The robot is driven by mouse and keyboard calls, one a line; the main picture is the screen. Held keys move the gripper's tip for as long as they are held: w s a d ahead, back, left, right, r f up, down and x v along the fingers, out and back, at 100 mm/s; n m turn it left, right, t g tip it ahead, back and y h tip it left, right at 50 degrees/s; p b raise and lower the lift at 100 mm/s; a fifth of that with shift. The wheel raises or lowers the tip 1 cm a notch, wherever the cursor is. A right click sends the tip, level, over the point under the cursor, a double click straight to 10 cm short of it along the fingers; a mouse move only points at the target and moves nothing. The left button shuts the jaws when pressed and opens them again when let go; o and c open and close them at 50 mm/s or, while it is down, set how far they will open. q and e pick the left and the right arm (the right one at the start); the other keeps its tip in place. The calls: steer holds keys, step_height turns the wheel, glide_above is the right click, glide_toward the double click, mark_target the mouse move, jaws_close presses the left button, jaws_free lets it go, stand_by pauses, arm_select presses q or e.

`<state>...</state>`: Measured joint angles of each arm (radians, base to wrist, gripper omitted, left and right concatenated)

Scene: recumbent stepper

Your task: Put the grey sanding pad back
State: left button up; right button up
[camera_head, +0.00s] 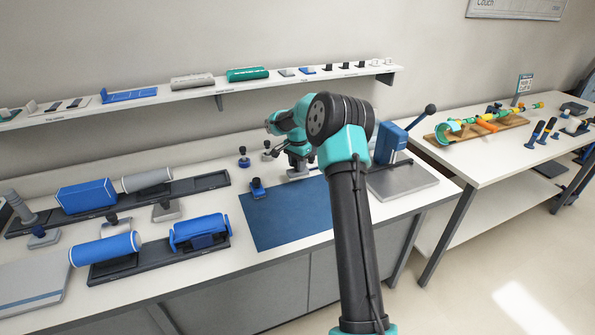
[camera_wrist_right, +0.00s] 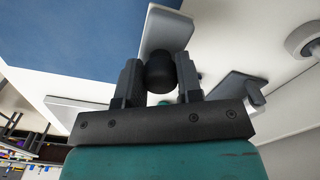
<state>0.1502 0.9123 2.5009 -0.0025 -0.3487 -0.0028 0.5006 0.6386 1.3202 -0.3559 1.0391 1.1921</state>
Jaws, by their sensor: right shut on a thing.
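My right gripper (camera_head: 297,160) is at the back of the bench, just beyond the blue mat (camera_head: 282,222). In the right wrist view its two fingers (camera_wrist_right: 159,85) are closed on the black knob (camera_wrist_right: 160,70) of a grey sanding pad (camera_wrist_right: 168,30). The pad's grey edge also shows below the gripper in the head view (camera_head: 297,174). I cannot tell whether it touches the bench. Another grey pad with a black knob (camera_head: 167,211) sits between the left racks. My left gripper is not in view.
A blue pad with a knob (camera_head: 258,189) sits at the mat's left edge. A blue press (camera_head: 390,142) on a grey base stands to the right. A wall shelf (camera_head: 215,90) with small labelled items runs above.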

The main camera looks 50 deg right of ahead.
steer(key=shift+w+d, duration=0.1)
steer(key=shift+w+d+f, duration=0.15)
steer(key=shift+d, duration=0.05)
steer(key=shift+f, duration=1.65)
steer(key=shift+f, duration=0.15)
steer(key=o, duration=0.8)
steer(key=shift+o, duration=0.2)
step_height(320, 180, up, 12)
steer(key=shift+r, duration=0.2)
